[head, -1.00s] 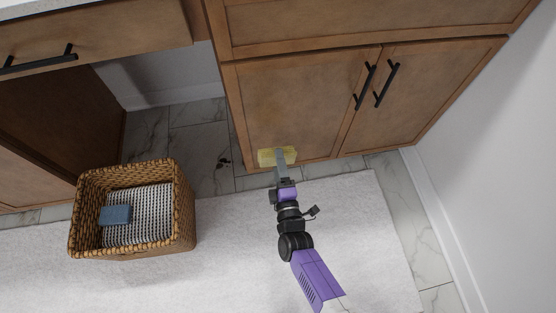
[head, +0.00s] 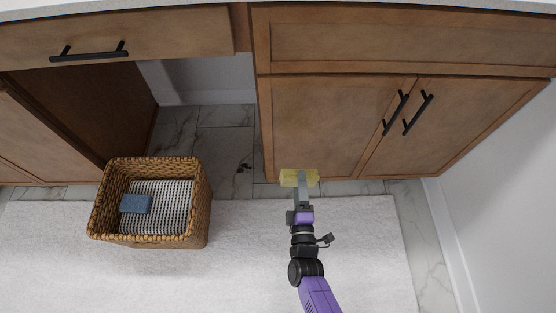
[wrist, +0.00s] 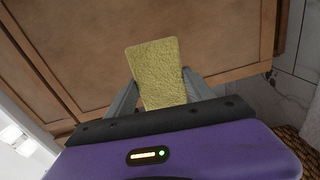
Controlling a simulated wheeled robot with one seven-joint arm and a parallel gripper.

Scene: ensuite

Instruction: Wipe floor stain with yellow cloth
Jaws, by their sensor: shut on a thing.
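The yellow cloth (head: 299,178) is a flat, rough-textured pad. My gripper (head: 302,186) is shut on it, and in the wrist view the cloth (wrist: 159,72) sits between the two grey fingers. The cloth is in front of the lower part of the wooden cabinet door, above the floor edge; whether it touches the door or floor I cannot tell. A dark, blotchy stain (head: 243,168) is on the marble tile floor, left of my gripper, at the mouth of the opening under the counter.
A wicker basket (head: 202,205) stands on the white rug (head: 255,270), holding a blue item (head: 136,204) and a striped cloth (head: 170,206). Wooden cabinets (head: 330,125) with black handles line the back. A white wall (head: 490,190) closes the right. Bare tile (head: 222,130) lies within the opening.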

